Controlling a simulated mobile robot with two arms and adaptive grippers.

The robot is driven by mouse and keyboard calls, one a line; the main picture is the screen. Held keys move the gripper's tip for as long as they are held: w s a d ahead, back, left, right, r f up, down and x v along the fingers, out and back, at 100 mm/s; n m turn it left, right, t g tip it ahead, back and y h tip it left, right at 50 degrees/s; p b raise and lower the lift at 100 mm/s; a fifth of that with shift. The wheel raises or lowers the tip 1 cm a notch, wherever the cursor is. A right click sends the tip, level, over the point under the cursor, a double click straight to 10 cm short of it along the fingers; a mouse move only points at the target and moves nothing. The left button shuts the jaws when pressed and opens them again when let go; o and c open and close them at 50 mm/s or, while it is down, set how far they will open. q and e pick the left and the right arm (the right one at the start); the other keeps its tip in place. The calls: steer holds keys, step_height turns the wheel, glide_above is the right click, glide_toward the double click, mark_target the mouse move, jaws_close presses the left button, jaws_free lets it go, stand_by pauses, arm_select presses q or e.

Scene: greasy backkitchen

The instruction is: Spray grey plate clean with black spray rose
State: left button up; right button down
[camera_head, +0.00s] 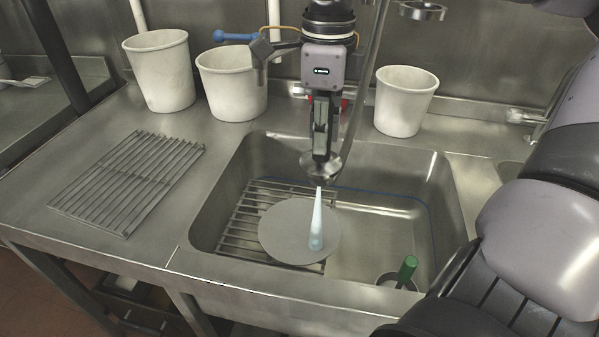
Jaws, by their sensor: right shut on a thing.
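The grey plate (283,230) lies in the sink basin (390,163), partly over a wire rack (235,225). My right gripper (320,150) points down above the basin and is shut on the spray rose (318,170), whose flared head shows just below the fingers. The gripper hides much of the rose's handle. A pale blue-white cone of spray (316,225) runs from the rose down onto the right part of the plate. The rose is apart from the plate, above it. No dirt is clear on the plate's visible face. My left gripper is not in view.
White tubs (160,75) (232,85) (405,102) stand along the back of the counter. A second wire rack (128,182) lies on the left drainboard. A green-handled thing (407,270) stands at the basin's front right. A hose (370,75) hangs behind the gripper.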

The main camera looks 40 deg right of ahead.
stand_by(0.4)
steer(key=shift+s+d+r, duration=0.15)
steer(key=shift+d+r, duration=0.1)
steer(key=shift+s+d+r+p, duration=0.2)
steer(key=shift+s+d+p, duration=0.1)
steer(key=shift+d, duration=0.15)
steer(key=shift+s+d+r+p, duration=0.15)
steer(key=shift+s+d, duration=0.15)
steer(key=shift+d, duration=0.1)
arm_select(q)
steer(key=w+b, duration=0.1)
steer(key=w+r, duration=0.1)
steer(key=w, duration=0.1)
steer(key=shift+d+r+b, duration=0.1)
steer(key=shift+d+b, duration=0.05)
steer(key=shift+b, duration=0.2)
arm_select(e)
steer(key=s+d+r, duration=0.3)
steer(key=s+d, duration=0.3)
steer(key=d, duration=0.3)
steer(key=shift+r, duration=0.4)
steer(key=shift+s, duration=0.1)
